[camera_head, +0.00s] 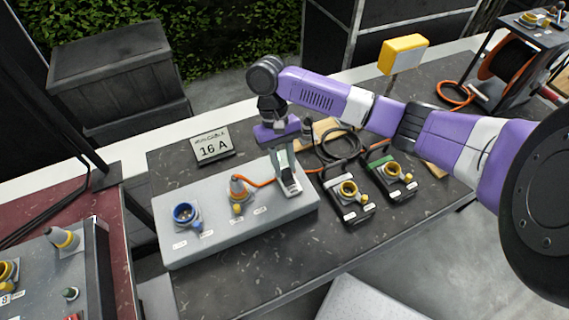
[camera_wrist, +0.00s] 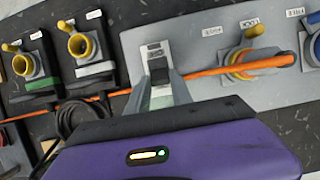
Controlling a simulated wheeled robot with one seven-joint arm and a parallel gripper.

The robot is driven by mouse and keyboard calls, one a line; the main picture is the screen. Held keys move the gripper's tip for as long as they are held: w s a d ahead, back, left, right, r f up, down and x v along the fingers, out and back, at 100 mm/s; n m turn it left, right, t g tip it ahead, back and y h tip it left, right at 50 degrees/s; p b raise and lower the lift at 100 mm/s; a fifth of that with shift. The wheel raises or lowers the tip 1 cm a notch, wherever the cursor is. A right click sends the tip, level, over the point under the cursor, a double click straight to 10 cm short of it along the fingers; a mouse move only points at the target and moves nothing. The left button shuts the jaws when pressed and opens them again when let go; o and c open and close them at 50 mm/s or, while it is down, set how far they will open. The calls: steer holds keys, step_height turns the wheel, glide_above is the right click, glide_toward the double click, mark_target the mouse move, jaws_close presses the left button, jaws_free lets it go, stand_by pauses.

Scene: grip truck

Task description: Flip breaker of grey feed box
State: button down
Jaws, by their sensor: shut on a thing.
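The grey feed box (camera_head: 215,243) lies on the dark table, with a blue round socket (camera_head: 186,213) at its left and an orange-cabled plug (camera_head: 238,190) in the middle. Its breaker (camera_head: 291,186) is at the right end, partly hidden by my gripper (camera_head: 284,170). In the wrist view the breaker (camera_wrist: 155,50) is a pale plate with a dark lever (camera_wrist: 160,74). My gripper (camera_wrist: 160,92) reaches down to it, one finger on each side of the lever, shut on it. The fingers partly hide the lever, so its exact position is hard to tell.
Two black boxes with yellow sockets (camera_head: 348,190) (camera_head: 393,171) stand right of the feed box. The orange cable (camera_wrist: 205,70) runs close past my fingers. A "16 A" sign (camera_head: 212,146) stands behind. A yellow box (camera_head: 403,54) is at the back.

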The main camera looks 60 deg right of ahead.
steer(key=c, duration=1.1)
jaws_free()
steer(key=shift+r, duration=0.1)
steer(key=v, duration=0.7)
steer(key=shift+w+d+r, duration=0.1)
steer(key=shift+w+r, duration=0.1)
steer(key=shift+r, duration=0.1)
